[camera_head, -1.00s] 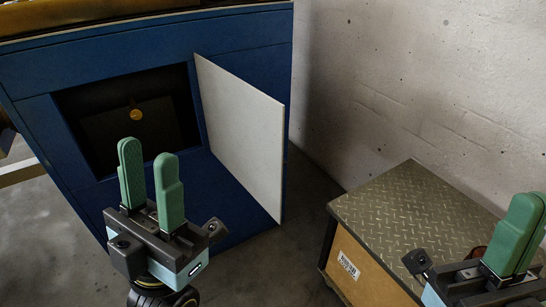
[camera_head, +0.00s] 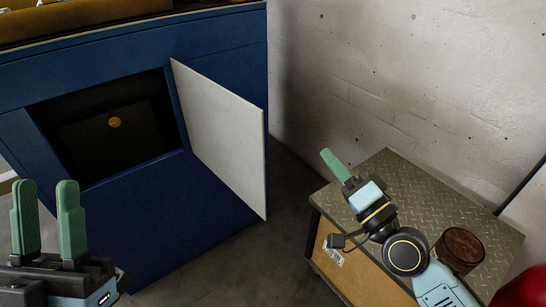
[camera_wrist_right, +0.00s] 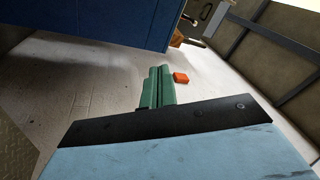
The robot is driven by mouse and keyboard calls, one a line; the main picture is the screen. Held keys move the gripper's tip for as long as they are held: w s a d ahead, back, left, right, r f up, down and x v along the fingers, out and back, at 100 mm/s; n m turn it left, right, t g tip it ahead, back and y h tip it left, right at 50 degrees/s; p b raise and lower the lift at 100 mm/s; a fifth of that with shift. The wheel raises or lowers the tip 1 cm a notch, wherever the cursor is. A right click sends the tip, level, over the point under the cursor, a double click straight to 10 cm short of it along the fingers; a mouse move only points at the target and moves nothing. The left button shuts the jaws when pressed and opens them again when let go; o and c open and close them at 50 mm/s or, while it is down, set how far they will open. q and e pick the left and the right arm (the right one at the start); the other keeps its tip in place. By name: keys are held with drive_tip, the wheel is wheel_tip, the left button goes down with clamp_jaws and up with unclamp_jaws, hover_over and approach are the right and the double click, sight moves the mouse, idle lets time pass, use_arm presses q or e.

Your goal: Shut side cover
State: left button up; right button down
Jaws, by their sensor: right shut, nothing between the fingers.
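The side cover (camera_head: 222,135) is a pale flat panel hinged at the right edge of a dark opening (camera_head: 110,130) in the blue machine (camera_head: 215,55). It stands open, swung out toward the right. My left gripper (camera_head: 48,220) is open and empty at the lower left, in front of the machine. My right gripper (camera_head: 335,165) is shut and empty, to the right of the cover and apart from it, above the metal-topped box. In the right wrist view its green fingers (camera_wrist_right: 158,88) are together. The blue machine (camera_wrist_right: 110,20) shows at the top there.
A wooden box with a tread-plate top (camera_head: 400,180) stands at the right and bears a dark round brown item (camera_head: 462,247). A red object (camera_head: 520,288) is at the lower right corner. A concrete wall (camera_head: 400,70) is behind. A strip of floor (camera_head: 285,200) lies between machine and box.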

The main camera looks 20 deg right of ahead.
use_arm(q)
drive_tip(key=shift+w+d+f+g+y+p, duration=0.25)
drive_tip(key=shift+w+f+g+p, duration=0.25)
drive_tip(key=shift+w+g, duration=0.3)
drive_tip(key=shift+w+d+f+g+y+p, duration=0.1)
drive_tip(key=shift+w+f+g+y+p, duration=0.15)
drive_tip(key=shift+w+f+g+p, duration=0.55)
use_arm(e)
drive_tip(key=w+a+f+m+g+y, duration=0.1)
drive_tip(key=w+a+g+y, duration=0.3)
drive_tip(key=a, duration=0.6)
drive_tip(key=shift+w+f+m+g+y+b, duration=0.4)
drive_tip(key=shift+f+g+y, duration=0.3)
drive_tip(key=shift+g, duration=0.5)
use_arm(q)
drive_tip(key=shift+s+r, duration=0.15)
drive_tip(key=shift+r, duration=0.3)
